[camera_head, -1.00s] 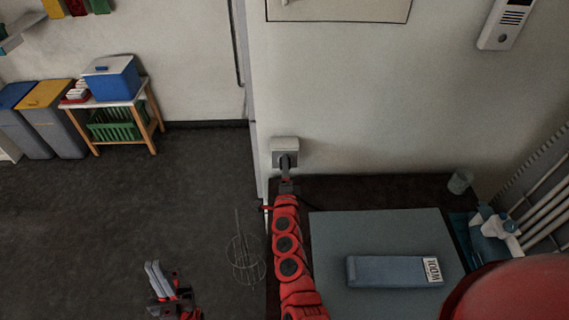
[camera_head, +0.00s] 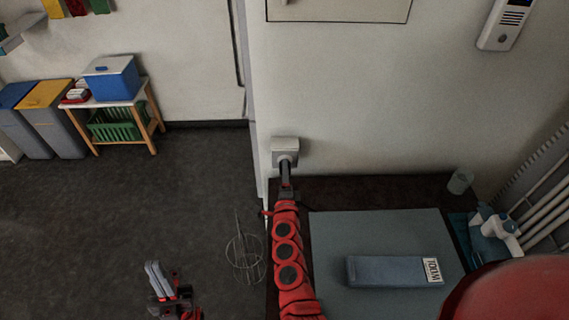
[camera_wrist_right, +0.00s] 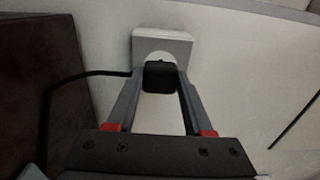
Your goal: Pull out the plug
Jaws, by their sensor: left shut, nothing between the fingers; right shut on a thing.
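A white wall socket box (camera_head: 285,145) is on the wall above the dark counter; it also shows in the right wrist view (camera_wrist_right: 162,43). A black plug (camera_wrist_right: 160,76) sits at its front face, with a black cable (camera_wrist_right: 85,76) running off left. My right gripper (camera_head: 286,166) is shut on the plug, one finger on each side in the right wrist view (camera_wrist_right: 160,86). I cannot tell whether the plug's pins are still in the socket. The plug is hard to make out in the head view. My left gripper (camera_head: 158,272) is shut and empty over the floor.
A grey board (camera_head: 375,232) with a blue-grey box (camera_head: 395,271) lies on the counter right of my right arm. A cup (camera_head: 460,182) and blue-white bottles (camera_head: 495,228) stand further right. A wire basket (camera_head: 245,258) is left of the arm.

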